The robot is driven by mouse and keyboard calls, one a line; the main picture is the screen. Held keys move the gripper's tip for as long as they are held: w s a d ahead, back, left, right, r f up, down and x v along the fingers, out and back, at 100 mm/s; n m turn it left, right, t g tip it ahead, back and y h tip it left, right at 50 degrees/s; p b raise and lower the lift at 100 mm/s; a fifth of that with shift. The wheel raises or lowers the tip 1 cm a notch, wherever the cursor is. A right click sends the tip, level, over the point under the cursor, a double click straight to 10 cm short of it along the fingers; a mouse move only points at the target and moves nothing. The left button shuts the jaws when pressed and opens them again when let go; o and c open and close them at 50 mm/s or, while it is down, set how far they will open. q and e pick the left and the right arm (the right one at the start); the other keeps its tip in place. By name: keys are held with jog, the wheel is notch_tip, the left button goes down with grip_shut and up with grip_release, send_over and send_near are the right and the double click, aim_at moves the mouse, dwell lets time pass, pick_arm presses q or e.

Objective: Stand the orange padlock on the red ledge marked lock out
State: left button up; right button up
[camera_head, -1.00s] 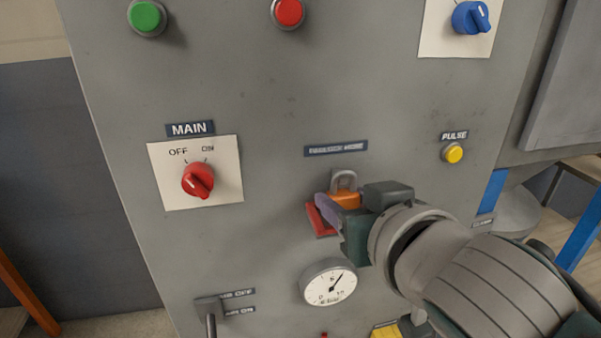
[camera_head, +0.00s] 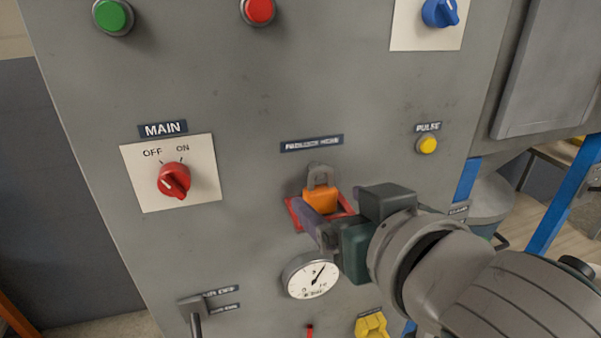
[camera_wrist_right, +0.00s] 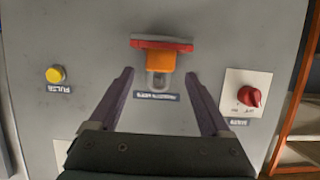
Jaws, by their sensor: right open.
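The orange padlock (camera_head: 320,197) stands upright on the red ledge (camera_head: 298,213), its grey shackle up, against the grey panel. In the right wrist view the picture is upside down: the padlock (camera_wrist_right: 160,62) meets the red ledge (camera_wrist_right: 162,43) and its shackle points down. My right gripper (camera_head: 316,222) is just in front of the ledge and below the padlock's level in the head view. In the wrist view its two purple fingers (camera_wrist_right: 160,78) are spread wide, with a gap on both sides of the padlock. My left gripper is out of view.
A round gauge (camera_head: 311,277) sits below the ledge. A red MAIN switch (camera_head: 174,181) is to the left and a yellow PULSE button (camera_head: 427,145) to the right. A lever (camera_head: 195,312) and a yellow part (camera_head: 371,325) are lower down.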

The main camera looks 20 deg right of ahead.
jog(key=v, duration=0.8)
jog(key=s+d+f+g, duration=0.2)
jog(key=s+f+g, duration=0.2)
jog(key=s, duration=0.3)
jog(key=s+d+f+n+g, duration=0.1)
jog(key=s+d+f+g, duration=0.2)
jog(key=s+g, duration=0.3)
jog(key=shift+s+f+n, duration=0.3)
jog(key=shift+s+f, duration=0.5)
jog(key=shift+s, duration=0.2)
notch_tip(320, 180, up, 43)
jog(key=p, duration=4.3)
